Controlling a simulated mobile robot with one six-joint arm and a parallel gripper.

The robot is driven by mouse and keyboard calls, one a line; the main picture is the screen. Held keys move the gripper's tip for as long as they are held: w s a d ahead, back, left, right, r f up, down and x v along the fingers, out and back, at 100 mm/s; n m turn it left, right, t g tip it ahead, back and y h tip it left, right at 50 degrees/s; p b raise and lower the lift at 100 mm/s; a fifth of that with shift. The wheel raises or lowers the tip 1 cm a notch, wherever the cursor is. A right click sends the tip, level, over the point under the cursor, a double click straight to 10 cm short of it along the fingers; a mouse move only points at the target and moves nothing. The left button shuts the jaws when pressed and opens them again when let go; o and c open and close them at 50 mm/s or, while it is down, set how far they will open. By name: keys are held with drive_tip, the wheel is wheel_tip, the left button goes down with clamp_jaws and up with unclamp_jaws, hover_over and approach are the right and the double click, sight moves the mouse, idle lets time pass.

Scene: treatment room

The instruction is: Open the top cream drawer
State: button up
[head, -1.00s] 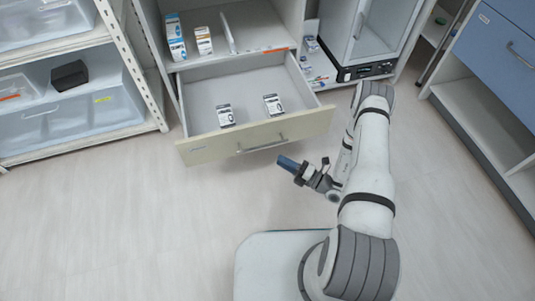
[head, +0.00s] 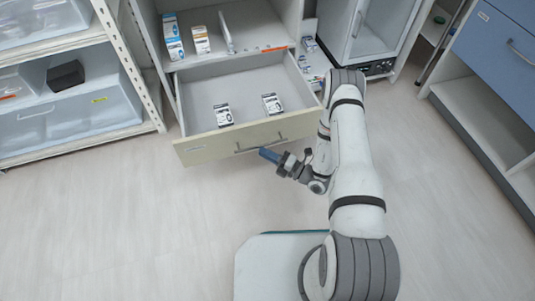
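The cream drawer (head: 210,149) stands pulled well out from its cabinet. Its inside is visible from above, with two small white and black boxes (head: 223,115) (head: 272,104) lying in it. A slim metal handle (head: 260,145) runs across the drawer front.
Above the drawer, an open shelf holds several medicine boxes (head: 201,40). A metal rack with clear bins (head: 70,125) stands left. A glass-fronted appliance (head: 370,30) is at the back right, and a blue-drawer cabinet (head: 495,40) is far right. The floor (head: 120,220) in front is clear.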

clamp_jaws()
drive_tip(key=shift+c, duration=1.6)
unclamp_jaws()
drive_tip(key=o, duration=0.6)
drive_tip(key=shift+p+v, duration=1.1)
drive_tip(key=shift+v, duration=2.8)
